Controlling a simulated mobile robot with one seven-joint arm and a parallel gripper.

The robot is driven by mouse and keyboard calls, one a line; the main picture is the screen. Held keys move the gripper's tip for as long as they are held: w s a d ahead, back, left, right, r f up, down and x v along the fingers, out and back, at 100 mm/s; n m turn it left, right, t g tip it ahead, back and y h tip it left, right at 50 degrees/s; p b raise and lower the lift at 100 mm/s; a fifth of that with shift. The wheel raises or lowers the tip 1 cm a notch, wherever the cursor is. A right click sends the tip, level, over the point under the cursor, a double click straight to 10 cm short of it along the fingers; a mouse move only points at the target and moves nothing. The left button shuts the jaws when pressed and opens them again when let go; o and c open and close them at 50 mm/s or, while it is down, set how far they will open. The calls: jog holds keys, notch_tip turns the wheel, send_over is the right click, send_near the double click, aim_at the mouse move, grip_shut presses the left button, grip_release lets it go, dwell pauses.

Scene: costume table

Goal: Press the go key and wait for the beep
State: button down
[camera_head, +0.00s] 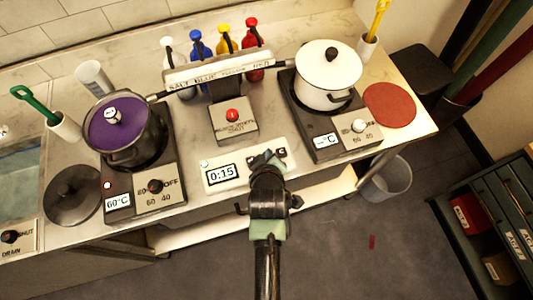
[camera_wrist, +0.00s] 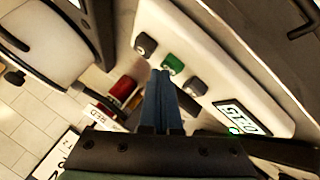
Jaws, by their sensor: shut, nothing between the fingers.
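The white timer box (camera_head: 213,186) stands at the front edge of the table, its display (camera_head: 221,172) reading 0:15. In the wrist view the box (camera_wrist: 222,58) has a row of keys: a green key (camera_wrist: 172,63) between two dark grey ones (camera_wrist: 145,44). The key labels cannot be read. My gripper (camera_head: 267,158) is over the key end of the box and hides part of it. In the wrist view its fingers (camera_wrist: 161,73) are shut and empty, tips just by the green key. I cannot tell whether they touch it.
A hotplate (camera_head: 117,181) with a purple-lidded pot (camera_head: 100,133) stands left, another hotplate (camera_head: 303,119) with a white pot (camera_head: 323,88) right. A box with a red button (camera_head: 232,115) and several coloured bottles (camera_head: 226,40) stand behind the timer.

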jog(key=shift+r+p, duration=0.85)
jog(key=shift+p, duration=0.05)
notch_tip(320, 180, up, 5)
jog(key=p, duration=0.5)
jog(key=shift+r, duration=0.1)
dwell(0.7)
